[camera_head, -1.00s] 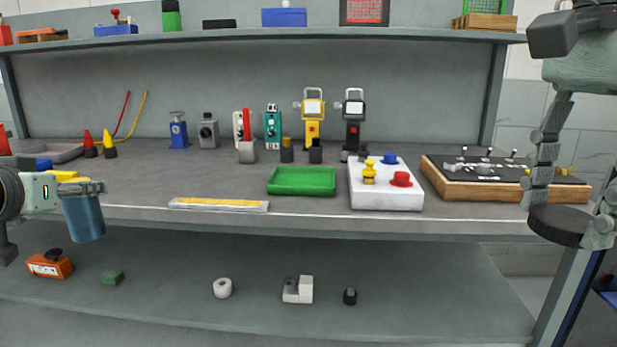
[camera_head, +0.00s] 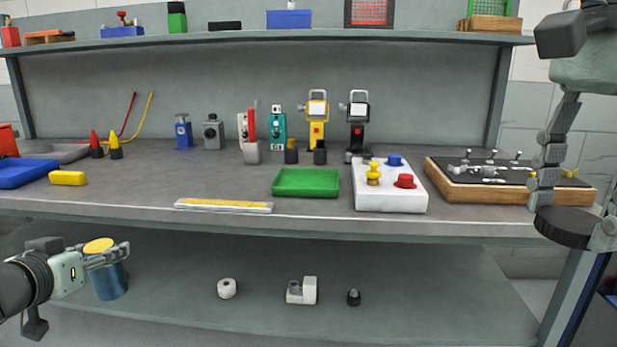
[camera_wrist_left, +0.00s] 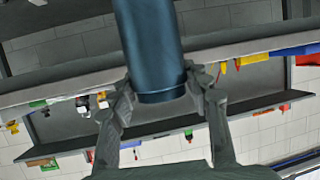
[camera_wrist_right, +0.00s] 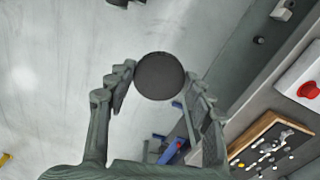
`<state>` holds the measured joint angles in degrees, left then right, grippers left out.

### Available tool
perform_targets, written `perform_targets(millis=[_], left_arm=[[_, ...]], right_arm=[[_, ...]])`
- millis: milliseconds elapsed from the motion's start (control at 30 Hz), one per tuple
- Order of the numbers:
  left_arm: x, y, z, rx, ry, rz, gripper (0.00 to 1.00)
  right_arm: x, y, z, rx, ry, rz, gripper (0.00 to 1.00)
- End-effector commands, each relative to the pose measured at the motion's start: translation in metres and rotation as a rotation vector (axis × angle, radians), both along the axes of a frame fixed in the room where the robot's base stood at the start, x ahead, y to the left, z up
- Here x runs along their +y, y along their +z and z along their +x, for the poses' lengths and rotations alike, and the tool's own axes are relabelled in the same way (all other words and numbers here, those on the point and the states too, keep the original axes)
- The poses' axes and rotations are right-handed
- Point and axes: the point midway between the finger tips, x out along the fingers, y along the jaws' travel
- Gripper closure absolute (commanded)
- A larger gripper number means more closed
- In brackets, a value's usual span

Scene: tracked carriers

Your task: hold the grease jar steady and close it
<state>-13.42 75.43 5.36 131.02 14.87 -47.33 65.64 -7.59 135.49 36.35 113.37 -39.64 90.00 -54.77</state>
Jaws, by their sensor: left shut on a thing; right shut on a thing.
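The grease jar (camera_head: 111,284) is a blue cylinder with a yellow top face (camera_head: 98,245). My left gripper (camera_head: 105,257) is shut on it near its top and holds it in front of the bench, below the worktop edge. In the left wrist view the jar (camera_wrist_left: 150,45) stands between the fingers. The lid is a dark round disc (camera_head: 563,227), held level by my right gripper (camera_head: 578,211) at the far right, well apart from the jar. In the right wrist view the lid (camera_wrist_right: 159,76) sits between the two fingertips.
The worktop (camera_head: 120,190) carries a green tray (camera_head: 306,193), a white button box (camera_head: 390,200) and a wooden-edged panel (camera_head: 510,190). A lower shelf (camera_head: 400,275) holds a white roll (camera_head: 227,288) and small parts. The space between my grippers, in front of the bench, is clear.

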Motion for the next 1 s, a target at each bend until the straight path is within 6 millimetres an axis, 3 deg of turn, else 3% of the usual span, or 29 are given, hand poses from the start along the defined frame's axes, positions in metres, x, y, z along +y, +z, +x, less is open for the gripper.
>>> perform_targets(millis=[333, 533, 733, 1000], left_arm=[[-0.043, -0.062, -0.022, -0.002, -0.037, -0.010, 1.00], [-0.109, -0.102, -0.048, -0.003, -0.069, -0.017, 1.00], [-0.167, -0.108, -0.069, -0.006, -0.075, -0.009, 1.00], [-0.191, -0.104, -0.079, -0.004, -0.067, 0.000, 1.00]], right_arm=[[0.000, 0.003, 0.000, 0.000, 0.000, 0.000, 0.61], [0.000, 0.005, 0.000, 0.000, 0.000, 0.000, 0.61], [0.000, 0.007, 0.000, 0.000, 0.000, 0.000, 0.61], [0.000, 0.007, 0.000, 0.000, 0.000, 0.000, 0.61]])
